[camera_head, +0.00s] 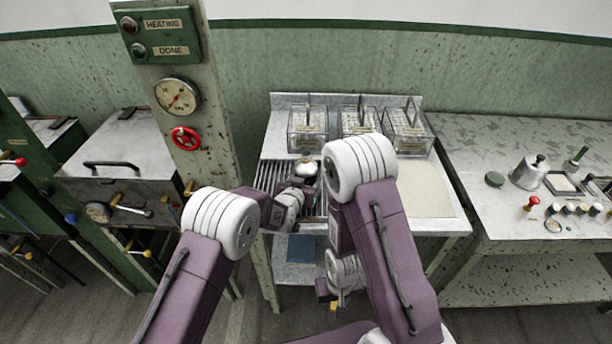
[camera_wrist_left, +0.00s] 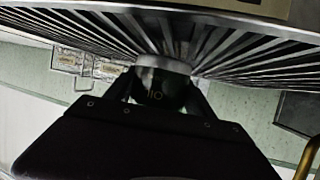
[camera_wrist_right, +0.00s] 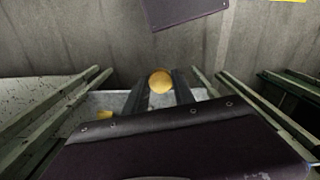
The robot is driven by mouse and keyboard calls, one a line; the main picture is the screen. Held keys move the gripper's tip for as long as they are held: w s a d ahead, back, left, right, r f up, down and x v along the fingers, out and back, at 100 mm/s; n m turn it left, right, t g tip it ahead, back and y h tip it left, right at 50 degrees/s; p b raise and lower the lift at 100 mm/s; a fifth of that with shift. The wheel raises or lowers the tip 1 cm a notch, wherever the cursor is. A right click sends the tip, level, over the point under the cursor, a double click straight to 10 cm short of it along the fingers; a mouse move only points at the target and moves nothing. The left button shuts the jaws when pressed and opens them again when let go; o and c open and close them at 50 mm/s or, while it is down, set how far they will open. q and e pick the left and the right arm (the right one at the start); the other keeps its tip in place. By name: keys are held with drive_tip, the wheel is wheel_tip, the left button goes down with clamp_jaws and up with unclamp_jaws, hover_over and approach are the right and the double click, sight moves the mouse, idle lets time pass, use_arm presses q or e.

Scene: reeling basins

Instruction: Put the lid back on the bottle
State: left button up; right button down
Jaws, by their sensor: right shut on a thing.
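The bottle (camera_head: 305,166) stands on the slatted rack at the left of the metal table, with a pale, rounded top in the head view. In the left wrist view its dark body (camera_wrist_left: 162,92) fills the gap between the fingers of my left gripper (camera_wrist_left: 160,88), which looks shut on it. My right gripper (camera_wrist_right: 160,86) is shut on a round golden-yellow thing, seemingly the lid (camera_wrist_right: 160,81). In the head view my right gripper (camera_head: 334,303) hangs low in front of the table, below the tabletop, with the yellow lid at its tips. The bottle's mouth is not clear.
Three clear boxes with handles (camera_head: 307,130) stand along the back of the table. A pale mat (camera_head: 418,190) lies on its right. A gauge post (camera_head: 178,100) stands at the left. A side counter (camera_head: 520,230) holds a metal bell-shaped vessel (camera_head: 529,173) and small items.

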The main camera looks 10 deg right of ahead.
use_arm(q)
drive_tip(key=c, duration=0.8)
drive_tip(key=shift+r, duration=0.2)
use_arm(e)
drive_tip(key=shift+r, duration=0.25)
use_arm(q)
drive_tip(key=shift+r+p, duration=0.55)
drive_tip(key=shift+r, duration=8.3)
use_arm(e)
drive_tip(key=shift+r, duration=0.3)
